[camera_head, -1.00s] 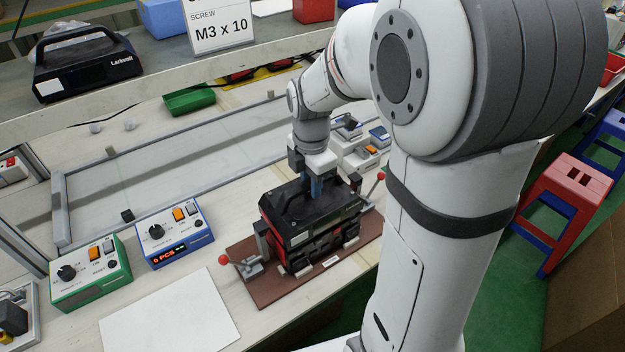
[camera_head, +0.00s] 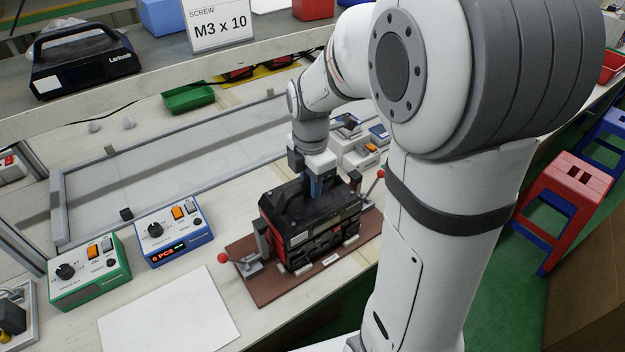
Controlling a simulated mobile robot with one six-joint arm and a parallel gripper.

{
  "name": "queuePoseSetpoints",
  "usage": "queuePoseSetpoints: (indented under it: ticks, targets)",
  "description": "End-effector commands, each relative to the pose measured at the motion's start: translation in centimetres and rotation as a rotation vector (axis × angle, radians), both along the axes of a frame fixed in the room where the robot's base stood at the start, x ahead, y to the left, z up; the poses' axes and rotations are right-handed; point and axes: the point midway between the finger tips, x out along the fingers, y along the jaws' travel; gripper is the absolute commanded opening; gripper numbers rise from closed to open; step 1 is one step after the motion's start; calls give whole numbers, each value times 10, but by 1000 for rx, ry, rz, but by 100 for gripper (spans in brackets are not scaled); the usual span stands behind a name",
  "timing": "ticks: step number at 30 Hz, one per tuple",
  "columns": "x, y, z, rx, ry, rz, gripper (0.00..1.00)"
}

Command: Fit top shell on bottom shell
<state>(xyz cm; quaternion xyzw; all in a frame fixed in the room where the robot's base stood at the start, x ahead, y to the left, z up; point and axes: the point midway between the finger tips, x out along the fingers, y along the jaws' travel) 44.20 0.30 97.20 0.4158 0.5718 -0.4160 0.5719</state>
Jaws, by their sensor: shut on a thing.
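The top shell (camera_head: 308,210) is black with a handle and sits over the bottom shell (camera_head: 305,246), which is black with red at its left side. The bottom shell stands in a brown fixture (camera_head: 268,285) with red-knobbed clamps at both ends. My gripper (camera_head: 316,188) points down and is shut on the top shell, at its handle. The fingertips are partly hidden by the handle. The top shell appears to rest on the bottom shell; I cannot tell whether the seam is fully closed.
A blue control box (camera_head: 174,236) and a green one (camera_head: 90,270) stand left of the fixture. A white sheet (camera_head: 170,312) lies at the front left. A shelf above holds a similar finished black case (camera_head: 85,62). A green tray (camera_head: 189,97) lies behind.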

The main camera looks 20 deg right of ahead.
Motion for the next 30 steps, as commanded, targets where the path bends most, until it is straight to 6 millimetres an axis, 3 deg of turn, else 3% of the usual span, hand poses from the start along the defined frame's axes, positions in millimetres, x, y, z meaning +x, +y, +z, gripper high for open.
queuePoseSetpoints:
  ticks: [19, 20, 30]
  targets:
    - [0, 1, -8, 0, -1, 1, 0]
    - [0, 1, -8, 0, -1, 1, 24]
    - [0, 1, -8, 0, 0, 2, 49]
